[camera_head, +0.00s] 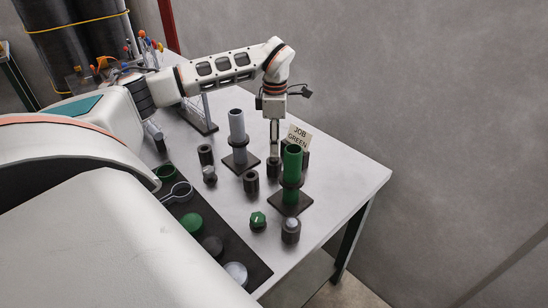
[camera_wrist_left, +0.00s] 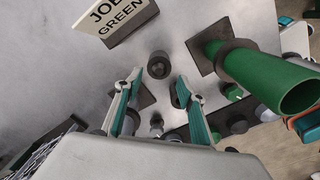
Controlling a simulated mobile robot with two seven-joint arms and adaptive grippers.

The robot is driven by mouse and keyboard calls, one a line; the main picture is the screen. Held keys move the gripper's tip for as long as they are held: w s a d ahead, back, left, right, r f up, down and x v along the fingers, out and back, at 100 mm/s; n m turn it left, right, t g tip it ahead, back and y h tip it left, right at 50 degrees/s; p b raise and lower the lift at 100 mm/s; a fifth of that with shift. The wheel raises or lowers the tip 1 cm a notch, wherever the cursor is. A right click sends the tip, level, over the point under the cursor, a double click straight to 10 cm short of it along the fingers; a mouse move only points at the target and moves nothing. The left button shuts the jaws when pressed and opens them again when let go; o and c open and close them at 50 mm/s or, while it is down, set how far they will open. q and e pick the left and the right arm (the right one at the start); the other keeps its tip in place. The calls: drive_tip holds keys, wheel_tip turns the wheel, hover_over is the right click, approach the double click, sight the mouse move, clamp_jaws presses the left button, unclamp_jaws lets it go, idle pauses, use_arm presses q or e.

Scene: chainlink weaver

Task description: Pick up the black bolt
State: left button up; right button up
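Several dark cylinders stand on the table, and I cannot tell for certain which is the black bolt. One dark round piece with a hollow-looking top (camera_wrist_left: 158,65) lies just beyond and between the fingertips in the left wrist view. In the head view, dark cylinders stand left of the grey post (camera_head: 205,155) and in front of the gripper (camera_head: 251,183). My left gripper (camera_head: 274,156) points down between the grey and green posts. Its fingers are apart with nothing between them in the left wrist view (camera_wrist_left: 160,82).
The green post (camera_head: 292,165) stands close right of the gripper, the grey post (camera_head: 238,130) to its left. A "JOB GREEN" sign (camera_head: 299,137) stands behind. A green-topped piece (camera_head: 258,221), a grey-topped cylinder (camera_head: 291,231) and a dark tray (camera_head: 258,274) are nearer. The table's right side is clear.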

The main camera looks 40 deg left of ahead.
use_arm(q)
drive_tip(key=shift+a+f, duration=0.15)
drive_tip(key=shift+f, duration=2.2)
drive_tip(key=shift+c, duration=0.5)
clamp_jaws()
drive_tip(key=shift+r, duration=0.1)
